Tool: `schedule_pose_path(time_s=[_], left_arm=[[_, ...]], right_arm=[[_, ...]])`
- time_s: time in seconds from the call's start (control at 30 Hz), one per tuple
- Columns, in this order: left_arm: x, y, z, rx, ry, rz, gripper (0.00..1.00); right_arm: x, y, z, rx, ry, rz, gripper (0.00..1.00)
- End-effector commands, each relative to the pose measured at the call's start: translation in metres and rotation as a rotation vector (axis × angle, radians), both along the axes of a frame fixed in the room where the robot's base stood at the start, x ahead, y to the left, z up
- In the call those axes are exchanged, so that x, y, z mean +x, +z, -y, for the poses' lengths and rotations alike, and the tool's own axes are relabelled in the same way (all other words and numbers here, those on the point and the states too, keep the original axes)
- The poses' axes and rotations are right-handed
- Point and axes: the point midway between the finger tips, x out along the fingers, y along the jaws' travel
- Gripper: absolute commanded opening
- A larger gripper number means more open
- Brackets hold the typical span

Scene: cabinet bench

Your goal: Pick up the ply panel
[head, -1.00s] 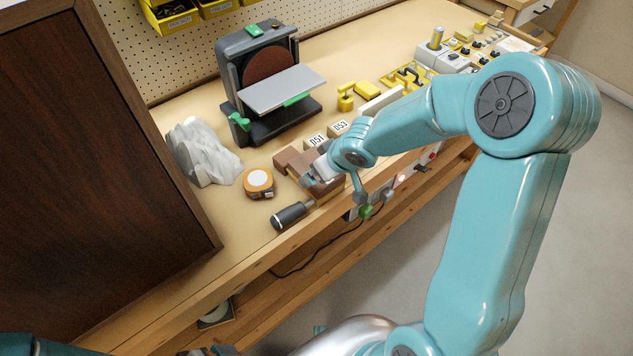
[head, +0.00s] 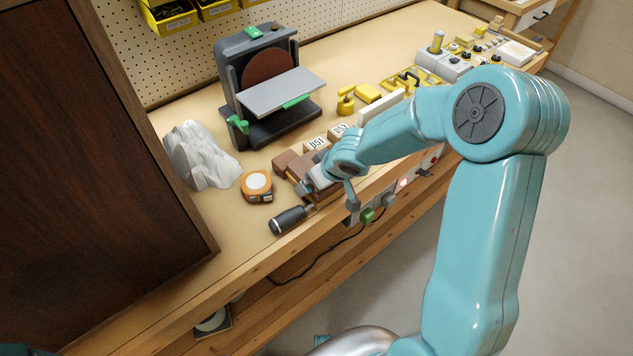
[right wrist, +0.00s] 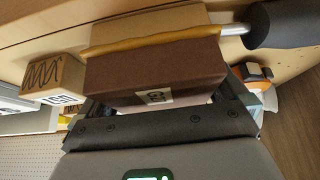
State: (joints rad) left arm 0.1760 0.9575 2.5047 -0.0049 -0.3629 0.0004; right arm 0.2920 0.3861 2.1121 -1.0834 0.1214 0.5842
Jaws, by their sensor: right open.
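I cannot pick out a ply panel with certainty. A brown block (head: 328,192) lies at the bench's front edge. In the right wrist view the brown block (right wrist: 150,72) bears a small pale label, with a thin golden-tan strip (right wrist: 150,42) and a tan block behind it. My right gripper (head: 312,183) is over the block from above. Its fingers (right wrist: 168,97) are open, one towards each end of the block's near side; contact is unclear. A dark handle on a metal rod (head: 287,220) sticks out beside the block. My left gripper is out of view.
A disc sander (head: 275,92) stands behind. A tape measure (head: 257,187) and a crumpled grey-white lump (head: 202,155) lie left of the block. Small labelled blocks (head: 317,144) stand close behind my gripper. A tall dark cabinet side (head: 90,180) blocks the left.

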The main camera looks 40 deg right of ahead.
Motion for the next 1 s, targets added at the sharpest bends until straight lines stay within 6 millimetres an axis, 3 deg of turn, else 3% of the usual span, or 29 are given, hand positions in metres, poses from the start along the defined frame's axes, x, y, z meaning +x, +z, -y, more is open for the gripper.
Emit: schedule_pose_path(time_s=[0.4, 0.67, 1.0], left_arm=[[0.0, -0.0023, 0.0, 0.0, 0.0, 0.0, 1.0], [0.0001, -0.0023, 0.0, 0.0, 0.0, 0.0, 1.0], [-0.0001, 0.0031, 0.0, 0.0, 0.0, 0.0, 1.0]], right_arm=[[0.0001, -0.0016, 0.0, 0.0, 0.0, 0.0, 1.0], [0.0001, -0.0016, 0.0, 0.0, 0.0, 0.0, 0.15], [0.0005, 0.0034, 0.0, 0.0, 0.001, 0.002, 0.13]])
